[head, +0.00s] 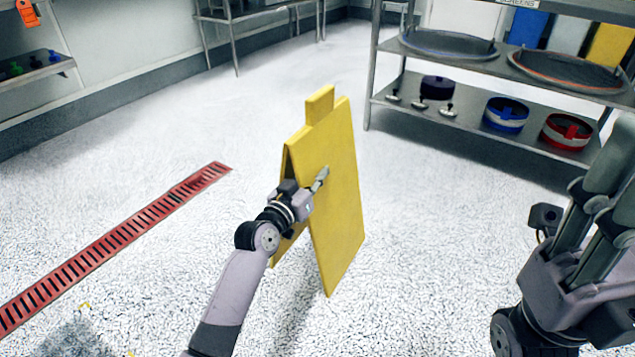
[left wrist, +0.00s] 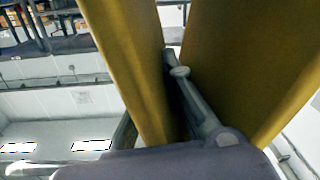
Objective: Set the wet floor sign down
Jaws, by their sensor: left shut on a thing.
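The wet floor sign (head: 337,210) is a yellow A-frame with a handle tab on top. It is upright in the middle of the head view, its panels spread at the bottom. My left gripper (head: 308,190) is shut on one panel near its side edge, with one finger lying across the outer face. In the left wrist view, the sign's yellow panels (left wrist: 245,50) rise on both sides of a finger of my left gripper (left wrist: 192,105). Whether the sign's lower edges touch the floor is unclear. My right gripper (head: 590,205) is at the right edge, away from the sign; its opening is unclear.
A red floor grate (head: 120,248) runs diagonally at left. A metal shelf (head: 465,115) at back right holds sieves and round containers, including a blue one (head: 505,115) and a red one (head: 566,132). A metal table (head: 255,14) stands at the back. Open speckled floor surrounds the sign.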

